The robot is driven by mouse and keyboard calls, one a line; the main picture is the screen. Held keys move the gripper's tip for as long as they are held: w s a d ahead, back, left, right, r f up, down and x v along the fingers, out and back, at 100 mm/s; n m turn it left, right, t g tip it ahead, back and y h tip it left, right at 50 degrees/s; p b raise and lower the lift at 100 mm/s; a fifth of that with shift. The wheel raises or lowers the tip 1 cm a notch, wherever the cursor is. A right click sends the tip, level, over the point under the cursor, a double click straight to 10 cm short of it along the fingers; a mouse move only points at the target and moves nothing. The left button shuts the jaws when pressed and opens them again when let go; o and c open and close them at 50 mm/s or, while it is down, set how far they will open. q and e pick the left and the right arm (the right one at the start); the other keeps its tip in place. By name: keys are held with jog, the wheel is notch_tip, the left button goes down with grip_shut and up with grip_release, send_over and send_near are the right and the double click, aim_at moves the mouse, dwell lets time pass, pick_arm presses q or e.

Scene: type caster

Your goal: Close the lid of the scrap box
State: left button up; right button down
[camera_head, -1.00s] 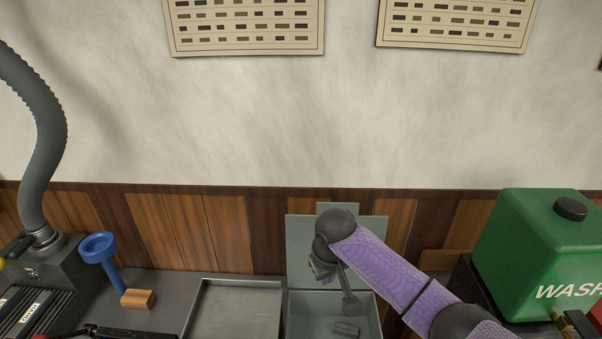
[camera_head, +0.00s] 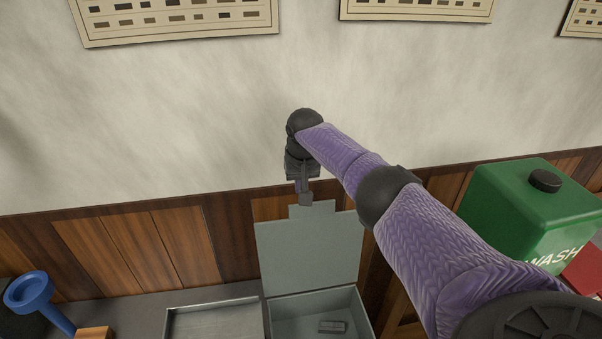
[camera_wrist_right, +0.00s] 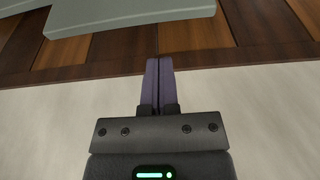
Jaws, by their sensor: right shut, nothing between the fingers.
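The scrap box (camera_head: 367,318) is a grey open box at the bottom of the head view, with a small dark grey block (camera_head: 332,326) inside. Its grey lid (camera_head: 310,252) stands up open at the back, with a tab (camera_head: 312,211) on its top edge. My right gripper (camera_head: 305,200) is just above the lid near the tab; I cannot tell whether it touches it. In the right wrist view the gripper's fingers (camera_wrist_right: 158,62) are together and empty, and the lid (camera_wrist_right: 130,14) shows apart from them at the top. My left gripper is not in view.
A shallow grey tray (camera_head: 213,304) lies left of the box. A green wash tank (camera_head: 525,215) stands at the right. The wood-panelled wall (camera_head: 150,245) is close behind the lid.

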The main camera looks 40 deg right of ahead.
jog(key=s+p, duration=0.1)
jog(key=s+a+p, duration=0.1)
jog(key=s+p, duration=0.1)
jog(key=shift+s+a+f, duration=0.15)
jog(key=shift+s+a, duration=0.05)
jog(key=shift+a, duration=0.2)
jog(key=shift+p, duration=0.3)
